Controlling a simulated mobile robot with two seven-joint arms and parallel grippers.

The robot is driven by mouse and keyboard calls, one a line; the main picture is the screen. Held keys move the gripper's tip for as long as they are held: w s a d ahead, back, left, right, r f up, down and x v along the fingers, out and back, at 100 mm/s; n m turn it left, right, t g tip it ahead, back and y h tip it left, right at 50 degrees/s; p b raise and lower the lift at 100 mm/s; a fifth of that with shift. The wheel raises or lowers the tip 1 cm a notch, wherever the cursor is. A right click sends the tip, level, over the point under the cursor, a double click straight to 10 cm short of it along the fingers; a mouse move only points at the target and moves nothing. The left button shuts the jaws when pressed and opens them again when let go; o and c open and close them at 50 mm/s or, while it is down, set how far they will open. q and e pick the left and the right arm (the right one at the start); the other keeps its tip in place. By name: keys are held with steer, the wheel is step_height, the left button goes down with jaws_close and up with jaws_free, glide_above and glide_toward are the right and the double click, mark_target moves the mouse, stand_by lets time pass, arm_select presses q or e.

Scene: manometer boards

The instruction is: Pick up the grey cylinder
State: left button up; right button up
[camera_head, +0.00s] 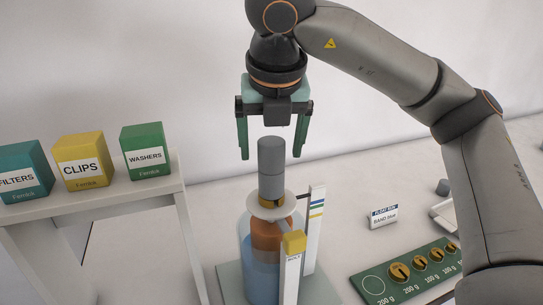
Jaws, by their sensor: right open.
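A grey cylinder (271,165) stands upright on top of the bottle apparatus, above its white collar (272,207). A faint line crosses it; I cannot tell whether it is one piece or two stacked. My right gripper (272,154) is open, pointing down from above. Its green fingers show left and right of the cylinder's top, apart from it in the picture. My left gripper is not in view.
The bottle (262,277) holds blue liquid and an orange part. Striped upright scales (315,230) and a yellow block (294,242) stand close beside it. Boxes of filters, clips (83,160) and washers sit on a shelf at left. A green weight board (400,272) lies at right.

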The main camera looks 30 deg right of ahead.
steer(key=shift+w+f, duration=0.1)
steer(key=shift+f, duration=0.15)
jaws_close()
stand_by(0.6)
